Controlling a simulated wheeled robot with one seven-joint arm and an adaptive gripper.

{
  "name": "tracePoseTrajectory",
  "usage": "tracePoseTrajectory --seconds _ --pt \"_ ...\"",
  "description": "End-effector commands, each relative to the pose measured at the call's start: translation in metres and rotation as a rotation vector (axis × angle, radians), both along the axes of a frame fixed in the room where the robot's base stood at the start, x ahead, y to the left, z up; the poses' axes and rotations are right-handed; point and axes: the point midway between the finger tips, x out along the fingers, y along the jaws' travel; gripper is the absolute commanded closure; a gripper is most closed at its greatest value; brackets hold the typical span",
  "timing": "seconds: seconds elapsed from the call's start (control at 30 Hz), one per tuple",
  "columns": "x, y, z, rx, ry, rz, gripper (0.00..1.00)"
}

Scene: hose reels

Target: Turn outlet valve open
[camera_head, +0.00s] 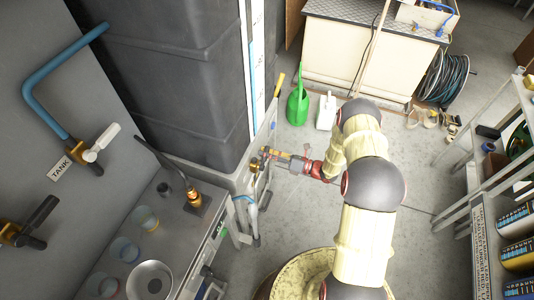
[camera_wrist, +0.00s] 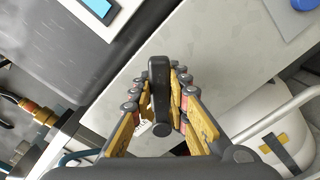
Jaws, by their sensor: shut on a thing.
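My gripper (camera_head: 272,154) reaches left to the low frame beside the big dark tank (camera_head: 185,70), where some brass fittings (camera_head: 255,167) show. In the wrist view my gripper (camera_wrist: 162,80) has its yellow fingers closed on either side of a dark bar-shaped handle (camera_wrist: 160,100). I take this handle to be the outlet valve's lever. It lies lengthwise between the fingers, pointing up the picture. The valve body under it is hidden by my gripper. A brass fitting with a red part (camera_wrist: 38,112) shows at the left of the wrist view.
A blue pipe (camera_head: 45,90) with a white-handled valve (camera_head: 101,143) labelled TANK is on the left panel. A grey bench (camera_head: 175,235) stands below it. A green watering can (camera_head: 297,105) is on the floor behind. Shelves (camera_head: 490,175) stand at right, with open floor between.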

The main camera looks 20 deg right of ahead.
Motion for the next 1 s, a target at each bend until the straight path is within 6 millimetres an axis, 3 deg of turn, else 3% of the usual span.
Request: tracePoseTrajectory --seconds 0.6,1.0 --pt "-0.026 0.019 0.016 -0.325 -0.446 0.001 1.00" --pt "-0.036 0.026 0.017 -0.440 -0.604 0.001 1.00"
